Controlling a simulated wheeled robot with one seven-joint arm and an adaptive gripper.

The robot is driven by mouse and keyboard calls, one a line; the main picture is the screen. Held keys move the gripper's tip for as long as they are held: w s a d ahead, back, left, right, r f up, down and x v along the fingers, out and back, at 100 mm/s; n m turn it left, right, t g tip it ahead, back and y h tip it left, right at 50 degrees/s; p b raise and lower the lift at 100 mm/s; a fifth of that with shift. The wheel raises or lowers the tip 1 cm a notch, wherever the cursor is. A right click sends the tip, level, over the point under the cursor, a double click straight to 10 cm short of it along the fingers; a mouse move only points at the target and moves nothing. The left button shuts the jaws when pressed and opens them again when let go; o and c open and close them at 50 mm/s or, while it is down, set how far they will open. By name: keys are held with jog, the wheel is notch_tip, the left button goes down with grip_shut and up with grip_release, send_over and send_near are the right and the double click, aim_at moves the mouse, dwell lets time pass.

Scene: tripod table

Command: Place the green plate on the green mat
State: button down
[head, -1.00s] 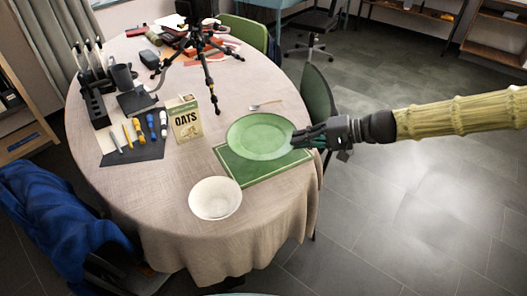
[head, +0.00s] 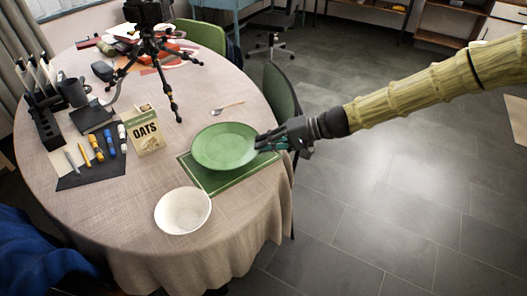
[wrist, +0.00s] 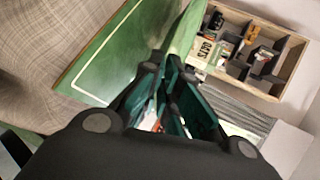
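The green plate (head: 224,146) is a shallow round dish at the right side of the table in the head view. It overlaps the far part of the green mat (head: 222,186), whose near corner and front edge show. My gripper (head: 264,141) is at the plate's right rim, fingers shut on it. In the wrist view the plate (wrist: 187,30) shows as a narrow green band beyond my fingers (wrist: 165,75). The mat (wrist: 105,60), with its pale border line, lies at the left there. The plate seems slightly above the mat; contact between them is unclear.
A white bowl (head: 183,210) stands near the mat's left front. A black tripod (head: 155,50) stands further back. A green chair (head: 281,97) is close to the table's right edge.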

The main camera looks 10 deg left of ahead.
aim_at(264, 158)
notch_tip(264, 158, down, 4)
jog(key=shift+r, duration=0.25)
jog(key=c, duration=1.9)
grip_release()
jog(key=shift+d, duration=0.1)
jog(key=v, duration=1.2)
jog(key=shift+r, duration=0.1)
